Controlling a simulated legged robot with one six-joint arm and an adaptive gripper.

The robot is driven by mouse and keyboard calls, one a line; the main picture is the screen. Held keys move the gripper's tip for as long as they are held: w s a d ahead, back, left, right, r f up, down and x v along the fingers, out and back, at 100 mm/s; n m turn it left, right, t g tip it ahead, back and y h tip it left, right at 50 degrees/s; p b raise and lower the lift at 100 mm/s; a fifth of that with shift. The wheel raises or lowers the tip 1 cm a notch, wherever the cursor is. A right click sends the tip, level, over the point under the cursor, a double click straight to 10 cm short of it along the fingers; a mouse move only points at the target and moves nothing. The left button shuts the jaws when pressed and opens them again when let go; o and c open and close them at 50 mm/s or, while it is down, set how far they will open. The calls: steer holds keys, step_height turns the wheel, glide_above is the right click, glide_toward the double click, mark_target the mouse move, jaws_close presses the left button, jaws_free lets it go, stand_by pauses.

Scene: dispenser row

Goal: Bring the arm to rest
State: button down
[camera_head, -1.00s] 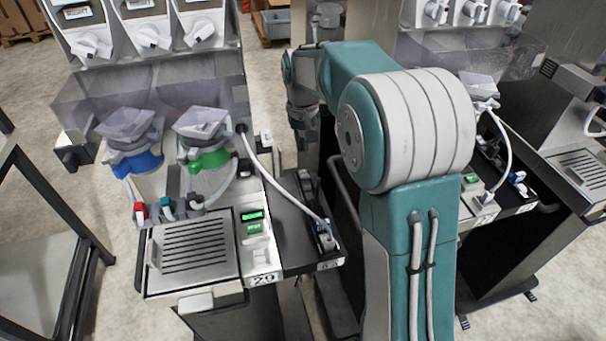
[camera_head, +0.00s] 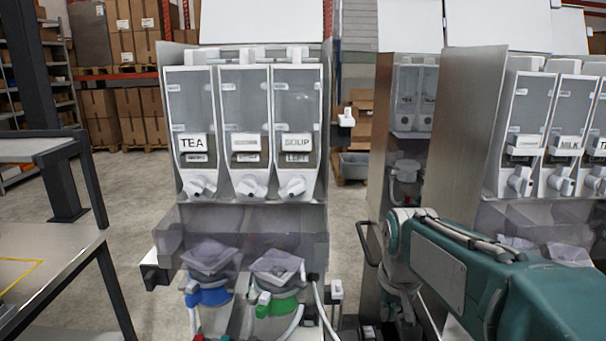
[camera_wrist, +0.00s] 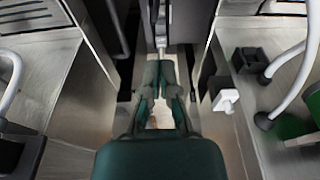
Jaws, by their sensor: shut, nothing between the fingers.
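My gripper (camera_wrist: 162,78) is in the middle of the wrist view, its two green fingers drawn together with nothing held. It points into the narrow gap between two dispenser machines and touches nothing that I can make out. In the head view my arm comes in from the right, with its bend in front of the gap and its lower part hanging down; the fingertips cannot be made out there.
The left dispenser (camera_head: 245,130) carries TEA and SOUP canisters, with blue (camera_head: 212,297) and green (camera_head: 278,306) collared funnels below. Another dispenser (camera_head: 545,130) stands right. A metal table (camera_head: 60,280) is at left. A black handle (camera_head: 366,245) juts beside my arm. Open floor lies behind.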

steer(key=s+t, duration=0.3)
steer(key=s, duration=1.4)
steer(key=shift+s+f, duration=0.35)
steer(key=shift+s, duration=0.05)
